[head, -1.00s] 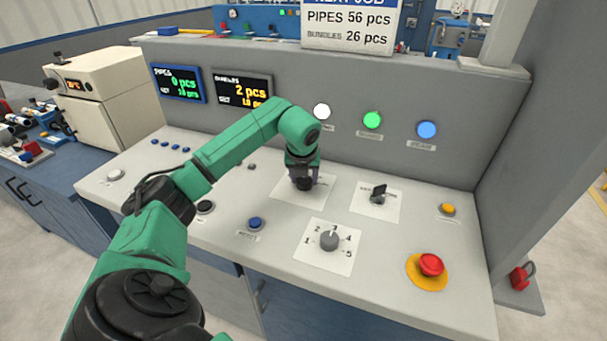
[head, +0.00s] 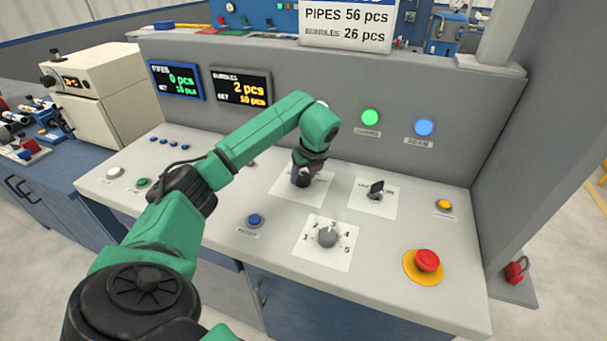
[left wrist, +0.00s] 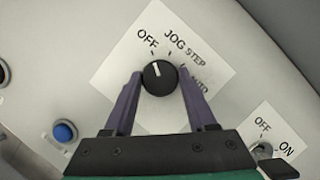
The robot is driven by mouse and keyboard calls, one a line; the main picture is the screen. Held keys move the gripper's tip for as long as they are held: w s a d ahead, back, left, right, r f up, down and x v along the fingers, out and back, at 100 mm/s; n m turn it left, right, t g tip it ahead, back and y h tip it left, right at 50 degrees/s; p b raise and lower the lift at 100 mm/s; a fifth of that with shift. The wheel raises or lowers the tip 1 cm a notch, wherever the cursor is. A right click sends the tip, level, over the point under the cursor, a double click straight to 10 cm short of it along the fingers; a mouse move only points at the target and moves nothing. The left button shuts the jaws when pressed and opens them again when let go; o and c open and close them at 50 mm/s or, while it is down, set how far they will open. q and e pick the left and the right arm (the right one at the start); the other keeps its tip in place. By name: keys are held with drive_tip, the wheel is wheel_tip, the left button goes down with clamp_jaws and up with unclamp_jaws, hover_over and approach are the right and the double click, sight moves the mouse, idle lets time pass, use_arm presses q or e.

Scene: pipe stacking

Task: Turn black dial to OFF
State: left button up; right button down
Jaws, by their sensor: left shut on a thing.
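The black dial (left wrist: 160,77) sits on a white plate marked OFF, JOG, STEP and AUTO. In the left wrist view its white pointer line points up toward the OFF mark (left wrist: 147,38). My left gripper (left wrist: 160,88) is shut on the dial, with one purple finger on each side of it. In the head view the left gripper (head: 303,179) reaches down onto the dial's plate (head: 281,186), and the dial is mostly hidden by it. My right gripper is not in view.
Nearby on the panel are a black OFF/ON switch (head: 376,190), a numbered grey dial (head: 327,237), a blue button (head: 256,220), a red emergency button (head: 427,260) and a yellow button (head: 443,204). Lit green (head: 370,117) and blue (head: 424,126) lamps sit on the back wall.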

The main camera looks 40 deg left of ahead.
use_arm(q)
drive_tip(key=shift+r, duration=0.1)
drive_tip(key=o, duration=1.4)
drive_tip(key=p+v, duration=0.2)
drive_tip(key=v, duration=1.2)
drive_tip(key=shift+s+d+r, duration=0.15)
drive_tip(key=shift+r, duration=0.1)
